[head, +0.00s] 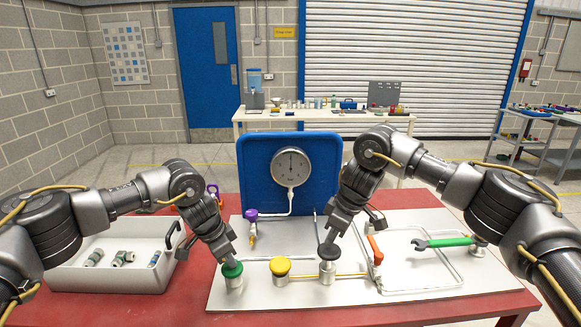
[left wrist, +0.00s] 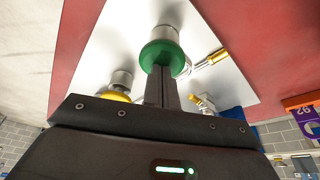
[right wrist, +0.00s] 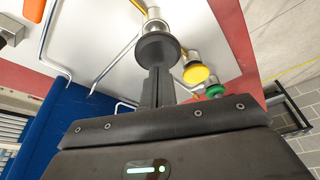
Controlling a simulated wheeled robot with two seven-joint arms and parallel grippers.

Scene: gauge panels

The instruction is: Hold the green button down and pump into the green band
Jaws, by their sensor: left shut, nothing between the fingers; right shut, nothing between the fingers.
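The green button (head: 232,269) sits on a metal post at the front left of the white panel (head: 245,297). My left gripper (head: 228,259) is shut, its fingertips at the button's top; the left wrist view shows the fingers against the green cap (left wrist: 162,54). How far it is pressed I cannot tell. A black-capped plunger (head: 327,251) stands further right. My right gripper (head: 329,239) is shut with its tips at the black cap (right wrist: 158,48). The round gauge (head: 291,167) on the blue board has its needle pointing about straight up; I cannot make out a green band.
A yellow button (head: 280,266) stands between the two grippers. An orange lever (head: 375,249), a green-handled wrench (head: 444,242) and pipes lie to the right. A purple knob (head: 251,215) is behind. A white tray (head: 110,278) with fittings stands at the left.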

